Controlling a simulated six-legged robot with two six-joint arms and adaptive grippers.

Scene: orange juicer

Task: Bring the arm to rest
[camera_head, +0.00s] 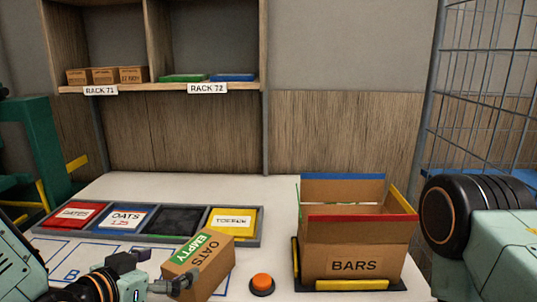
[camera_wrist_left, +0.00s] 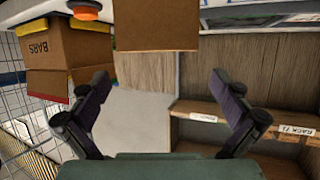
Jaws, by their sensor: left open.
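My left gripper (camera_head: 163,273) is at the lower left of the head view, low over the white table. Its two fingers are apart, and in the left wrist view the gap between them (camera_wrist_left: 160,88) is empty. A brown OATS box (camera_head: 207,270) with a green EMPTY label stands just right of the fingertips, turned at an angle. A brown box face, likely the same box (camera_wrist_left: 157,28), shows beyond the fingertips in the wrist view. Whether a finger touches it I cannot tell. My right gripper is out of view.
An open BARS box (camera_head: 340,262) stands on the right of the table. An orange button (camera_head: 262,282) sits left of it. A tray (camera_head: 146,238) with coloured compartments lies behind the OATS box. Shelves (camera_head: 165,87) and a wire cage (camera_head: 483,85) stand behind.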

